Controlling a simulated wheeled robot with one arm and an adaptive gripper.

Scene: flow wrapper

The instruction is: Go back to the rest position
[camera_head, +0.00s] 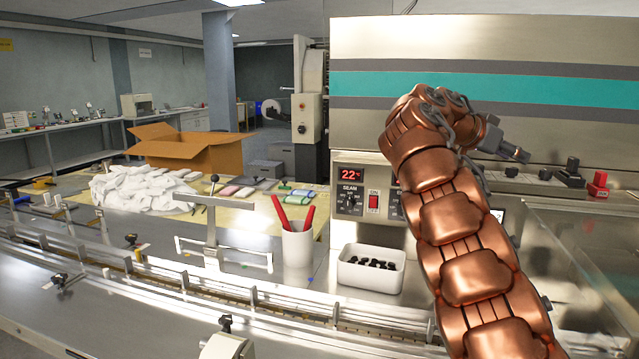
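My copper-coloured arm rises from the lower right and bends at the top in front of the machine. My gripper (515,153) points right at the arm's far end, in front of the steel panel. It is small and partly hidden by the arm, so I cannot tell whether it is open or shut. I see nothing hanging from it. The flow wrapper (480,40) is a large steel housing with a teal stripe. Its control panel shows a red display (351,174) and a red switch (374,202), and my arm hides its right part.
A railed conveyor (180,280) runs along the front. Black knobs and a red block (598,184) sit on the right ledge.

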